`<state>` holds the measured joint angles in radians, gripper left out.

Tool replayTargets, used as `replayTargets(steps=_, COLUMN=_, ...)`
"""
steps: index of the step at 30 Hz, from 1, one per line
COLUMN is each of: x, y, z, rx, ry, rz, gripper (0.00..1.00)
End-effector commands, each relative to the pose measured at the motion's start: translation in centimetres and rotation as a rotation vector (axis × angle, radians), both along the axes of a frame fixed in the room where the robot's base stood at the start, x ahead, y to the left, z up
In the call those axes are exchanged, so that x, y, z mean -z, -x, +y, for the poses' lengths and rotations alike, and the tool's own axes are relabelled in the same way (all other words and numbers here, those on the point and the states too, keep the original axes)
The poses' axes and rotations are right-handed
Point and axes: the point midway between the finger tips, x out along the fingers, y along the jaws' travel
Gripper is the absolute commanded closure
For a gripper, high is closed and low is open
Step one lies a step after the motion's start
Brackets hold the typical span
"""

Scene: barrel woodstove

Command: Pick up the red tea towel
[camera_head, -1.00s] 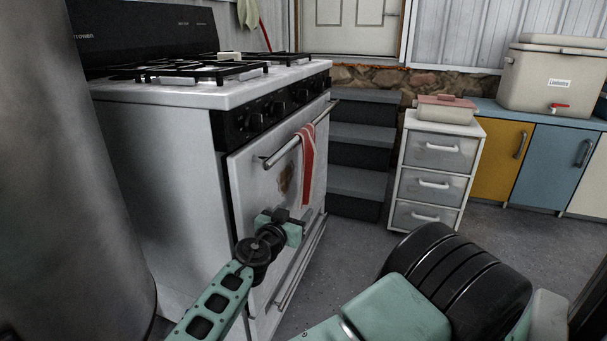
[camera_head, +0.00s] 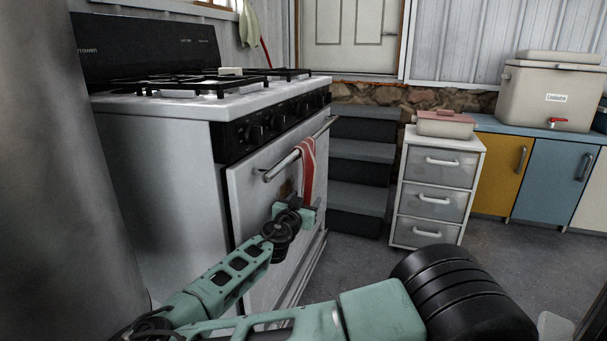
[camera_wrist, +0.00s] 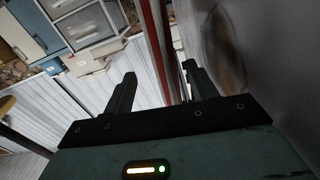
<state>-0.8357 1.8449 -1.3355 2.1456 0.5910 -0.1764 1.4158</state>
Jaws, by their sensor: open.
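The red tea towel (camera_head: 308,165), with pale stripes, hangs over the oven door handle (camera_head: 285,164) on the front of the white stove (camera_head: 167,165). My gripper (camera_head: 306,212) is at the towel's lower part in the head view, where its fingers are hard to make out. In the wrist view my gripper (camera_wrist: 158,80) is open. The towel (camera_wrist: 158,40) appears there nearly edge-on as a narrow red strip running between the two fingers, nearer the right one. I cannot tell whether a finger touches it.
The oven door (camera_wrist: 235,60) lies close beside the right finger in the wrist view. Dark steps (camera_head: 361,173) rise behind the stove. A white drawer unit (camera_head: 437,188) stands to the right, with grey floor before it. A large metal cylinder (camera_head: 60,180) fills the left side.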

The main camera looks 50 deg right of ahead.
Motion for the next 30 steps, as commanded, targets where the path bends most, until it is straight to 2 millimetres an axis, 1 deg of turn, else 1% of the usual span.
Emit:
replayTargets(steps=2, x=0.2, y=-0.2, z=-0.5, rx=0.000, ry=0.000, rz=-0.001, gripper=0.43)
replayTargets(steps=7, x=0.7, y=-1.1, z=-2.8, rx=0.003, ry=0.000, rz=0.000, gripper=0.43)
replayTargets(steps=12, x=0.5, y=-1.9, z=-4.6, rx=0.001, ry=0.000, rz=-0.001, gripper=0.43)
replayTargets(steps=20, x=0.4, y=-2.0, z=-4.8, rx=-0.001, ry=0.000, rz=0.000, gripper=0.43)
replayTargets(steps=21, x=0.4, y=-2.0, z=-4.8, rx=0.000, ry=0.000, rz=0.000, gripper=0.48)
replayTargets(steps=23, x=0.4, y=-2.0, z=-4.8, rx=0.000, ry=0.000, rz=0.000, gripper=0.65)
replayTargets(steps=24, x=0.4, y=-2.0, z=-4.8, rx=0.000, ry=0.000, rz=0.000, gripper=0.76)
replayTargets(steps=26, x=0.4, y=-2.0, z=-4.8, rx=0.000, ry=0.000, rz=0.000, gripper=0.93)
replayTargets(steps=30, x=0.4, y=-2.0, z=-4.8, rx=0.000, ry=0.001, rz=0.000, gripper=0.93)
